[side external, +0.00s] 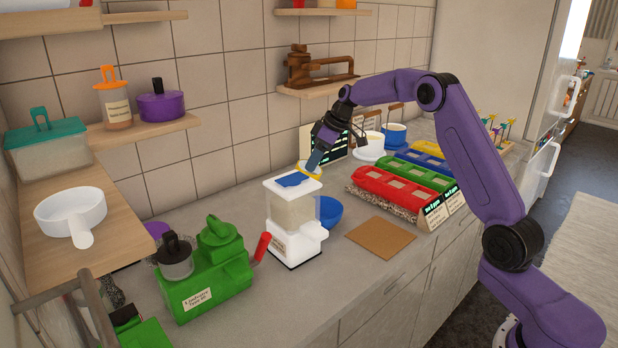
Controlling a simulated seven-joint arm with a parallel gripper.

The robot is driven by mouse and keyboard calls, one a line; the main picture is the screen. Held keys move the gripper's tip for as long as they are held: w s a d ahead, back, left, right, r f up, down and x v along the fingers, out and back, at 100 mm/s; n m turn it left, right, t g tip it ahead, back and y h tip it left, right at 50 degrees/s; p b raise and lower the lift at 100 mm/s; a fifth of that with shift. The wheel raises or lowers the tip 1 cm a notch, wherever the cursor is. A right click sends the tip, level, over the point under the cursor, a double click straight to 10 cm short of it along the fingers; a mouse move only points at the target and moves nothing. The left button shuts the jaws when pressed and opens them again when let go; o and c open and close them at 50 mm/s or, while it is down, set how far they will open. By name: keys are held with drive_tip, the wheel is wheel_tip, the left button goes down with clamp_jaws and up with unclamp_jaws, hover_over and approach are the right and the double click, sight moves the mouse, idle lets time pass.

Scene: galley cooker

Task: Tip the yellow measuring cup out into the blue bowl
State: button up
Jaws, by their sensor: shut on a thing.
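The yellow measuring cup (316,176) shows as a small yellow rim just above and behind the white dispenser. My gripper (319,156) points down at it and is shut on it; the fingers hide part of the cup. Its tilt and contents cannot be made out. The blue bowl (330,211) stands on the counter behind and to the right of the dispenser, which hides its left part. The cup is above the bowl's height and a little to its left in the picture; I cannot tell whether it is directly over the bowl.
The white dispenser (296,225) with a blue top stands close in front of the bowl. A green machine (205,280) is to the left. A brown board (381,238) and red, green, blue and yellow bins (385,198) lie to the right. A cream pot (371,146) stands behind.

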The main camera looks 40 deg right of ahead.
idle(0.5)
drive_tip(key=shift+s+d+t+y, duration=0.1)
drive_tip(key=shift+s+t+y, duration=0.1)
drive_tip(key=shift+t+y, duration=0.65)
drive_tip(key=shift+t, duration=0.45)
drive_tip(key=shift+s+d+f+t+y, duration=0.1)
drive_tip(key=shift+s+t+y, duration=0.15)
drive_tip(key=shift+t, duration=0.35)
drive_tip(key=shift+s+d+f+t+y, duration=0.2)
drive_tip(key=shift+t+y, duration=0.25)
drive_tip(key=shift+t, duration=0.35)
drive_tip(key=shift+s+d+f+t+y, duration=0.2)
drive_tip(key=shift+t+y, duration=0.25)
drive_tip(key=shift+t, duration=0.35)
idle(1.8)
drive_tip(key=shift+s+f+t+y, duration=0.25)
drive_tip(key=shift+f+t+y, duration=0.35)
drive_tip(key=shift+t, duration=0.4)
idle(1.2)
